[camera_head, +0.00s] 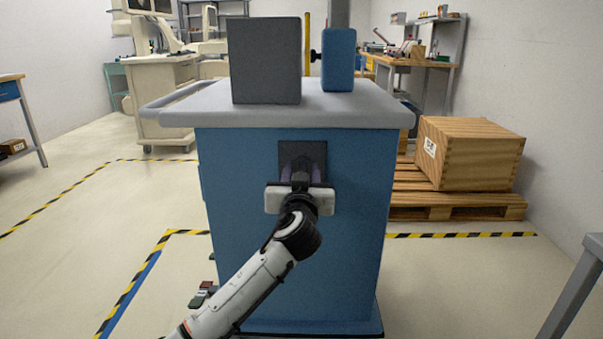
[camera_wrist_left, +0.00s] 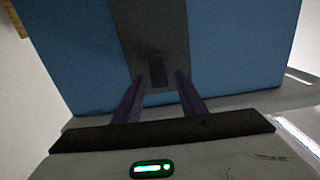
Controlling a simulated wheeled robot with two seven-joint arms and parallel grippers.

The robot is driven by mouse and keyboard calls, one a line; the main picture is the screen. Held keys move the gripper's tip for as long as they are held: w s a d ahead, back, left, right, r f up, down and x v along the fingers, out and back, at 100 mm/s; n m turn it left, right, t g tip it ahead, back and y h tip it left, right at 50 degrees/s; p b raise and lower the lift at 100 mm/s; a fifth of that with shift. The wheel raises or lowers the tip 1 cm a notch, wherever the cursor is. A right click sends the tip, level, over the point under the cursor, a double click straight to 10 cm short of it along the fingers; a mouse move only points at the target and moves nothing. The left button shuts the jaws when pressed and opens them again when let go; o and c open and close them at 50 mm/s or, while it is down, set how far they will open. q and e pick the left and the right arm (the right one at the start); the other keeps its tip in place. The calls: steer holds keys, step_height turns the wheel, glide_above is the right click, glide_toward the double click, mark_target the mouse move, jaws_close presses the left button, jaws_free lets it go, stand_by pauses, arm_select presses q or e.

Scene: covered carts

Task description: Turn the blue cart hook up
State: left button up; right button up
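The blue cart (camera_head: 350,230) stands straight ahead with a grey top. A dark plate (camera_head: 303,147) is set in its front face, and it also shows in the left wrist view (camera_wrist_left: 155,25). A small dark hook (camera_wrist_left: 157,68) sits on the plate; in the head view my gripper largely hides it. My left gripper (camera_head: 301,172) is at the plate, with its fingers pointing at the cart. In the left wrist view its two fingers (camera_wrist_left: 159,80) are apart, one on each side of the hook's near end, with gaps visible. I cannot tell the hook's exact turn. My right gripper is not in view.
A dark grey box (camera_head: 265,60) and a blue upright block (camera_head: 339,60) stand on the cart's top (camera_head: 190,112). A wooden crate (camera_head: 469,154) on a pallet (camera_head: 440,206) is to the right. The floor left of the cart is mostly clear, with striped tape.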

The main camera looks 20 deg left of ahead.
arm_select(q)
jaws_close()
